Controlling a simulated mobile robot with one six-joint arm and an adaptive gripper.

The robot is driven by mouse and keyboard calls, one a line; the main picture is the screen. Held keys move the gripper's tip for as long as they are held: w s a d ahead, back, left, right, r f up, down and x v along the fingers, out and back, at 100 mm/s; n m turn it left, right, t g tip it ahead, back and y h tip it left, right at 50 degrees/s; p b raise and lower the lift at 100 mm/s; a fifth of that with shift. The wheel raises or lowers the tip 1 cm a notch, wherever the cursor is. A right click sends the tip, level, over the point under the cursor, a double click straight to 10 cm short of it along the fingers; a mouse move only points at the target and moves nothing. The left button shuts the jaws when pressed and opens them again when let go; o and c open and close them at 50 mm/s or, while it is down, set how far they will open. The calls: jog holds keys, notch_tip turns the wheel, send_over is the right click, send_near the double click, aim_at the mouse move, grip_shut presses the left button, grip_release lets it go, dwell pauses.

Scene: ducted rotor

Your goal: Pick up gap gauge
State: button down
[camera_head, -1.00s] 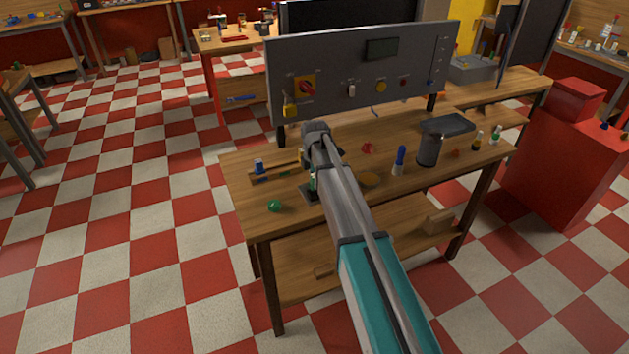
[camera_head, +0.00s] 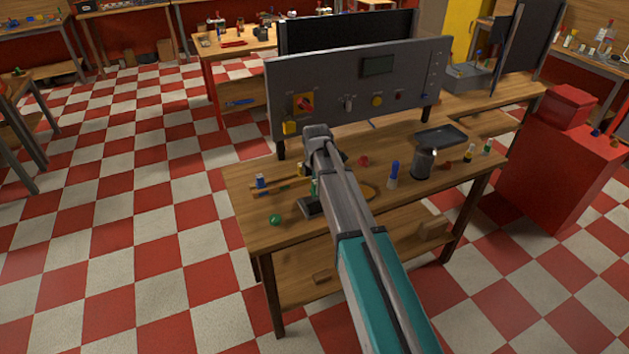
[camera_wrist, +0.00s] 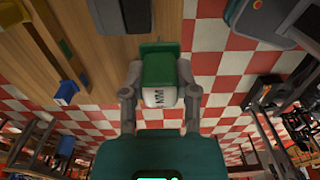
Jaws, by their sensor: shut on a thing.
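The gap gauge, a green and white block with dark marks on its white face, sits between my gripper's fingers in the wrist view (camera_wrist: 158,72). My gripper (camera_wrist: 160,97) is shut on it, one finger on each side. In the head view, my arm hides most of the gripper. A small green part (camera_head: 314,187) shows beside the arm, just above a dark stand (camera_head: 311,207); I cannot tell whether it touches the stand.
A grey control panel (camera_head: 335,85) rises behind the wooden table (camera_head: 245,206). A green ball (camera_head: 275,219) lies near the front left edge. A blue-handled tool (camera_head: 393,175), a dark mug (camera_head: 422,164) and a tray (camera_head: 441,136) stand to the right.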

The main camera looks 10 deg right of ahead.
jog(key=s+r+p, duration=0.3)
jog(key=s, duration=0.5)
jog(key=shift+s+d+r, duration=0.3)
jog(key=shift+r, duration=0.05)
notch_tip(320, 180, down, 2)
jog(key=shift+f+b, duration=0.1)
jog(key=shift+b, duration=0.95)
jog(key=shift+d, duration=0.1)
